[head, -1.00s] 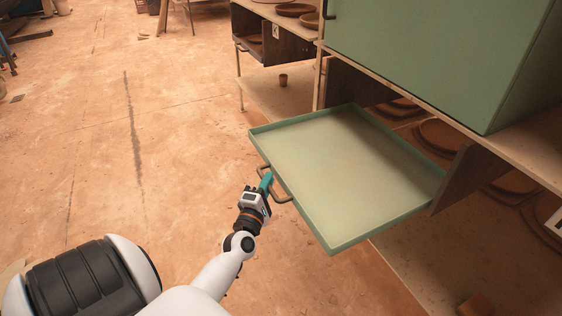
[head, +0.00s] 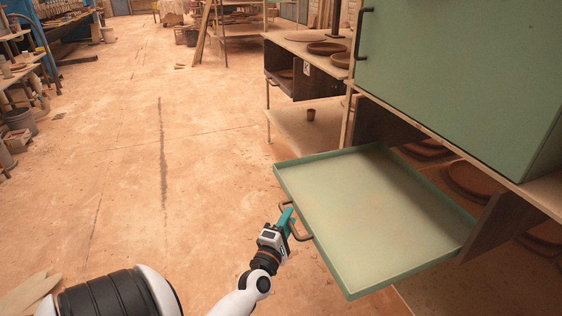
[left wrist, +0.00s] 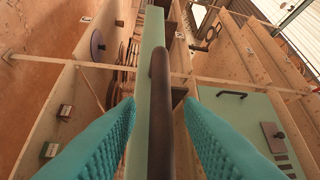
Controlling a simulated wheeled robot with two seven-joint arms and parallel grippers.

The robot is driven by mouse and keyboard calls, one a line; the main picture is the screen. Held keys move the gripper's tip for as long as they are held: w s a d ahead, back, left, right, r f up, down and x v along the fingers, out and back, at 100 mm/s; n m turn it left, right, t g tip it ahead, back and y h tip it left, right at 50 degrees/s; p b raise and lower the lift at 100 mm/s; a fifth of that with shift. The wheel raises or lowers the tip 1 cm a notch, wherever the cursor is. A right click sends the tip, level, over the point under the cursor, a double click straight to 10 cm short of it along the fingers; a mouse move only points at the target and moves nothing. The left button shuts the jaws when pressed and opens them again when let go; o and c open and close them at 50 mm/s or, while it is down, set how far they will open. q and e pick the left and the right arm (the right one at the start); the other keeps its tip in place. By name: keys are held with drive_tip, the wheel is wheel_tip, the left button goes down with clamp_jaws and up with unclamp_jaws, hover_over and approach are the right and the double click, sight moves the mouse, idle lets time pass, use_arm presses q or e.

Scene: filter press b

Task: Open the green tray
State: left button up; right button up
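The green tray (head: 375,205) is a shallow, empty drawer with a raised rim. It is slid far out of the wooden shelf under the green cabinet. Its dark bar handle (head: 298,222) is on the front side; it also shows in the left wrist view (left wrist: 160,110), with the tray's green front (left wrist: 149,70) behind it. My left gripper (head: 287,220) is at the handle. Its teal fingers (left wrist: 160,110) stand apart on both sides of the bar, with a visible gap on each side. My right gripper is not in view.
The green cabinet (head: 460,80) stands on the shelf above the tray. Brown round dishes (head: 470,178) lie in the shelf behind. The floor (head: 130,170) left of the tray is clear.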

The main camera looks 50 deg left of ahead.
use_arm(q)
drive_tip(key=v, duration=1.1)
drive_tip(key=shift+s, duration=0.2)
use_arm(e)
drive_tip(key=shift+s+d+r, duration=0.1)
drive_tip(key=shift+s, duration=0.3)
use_arm(q)
drive_tip(key=shift+d, duration=0.1)
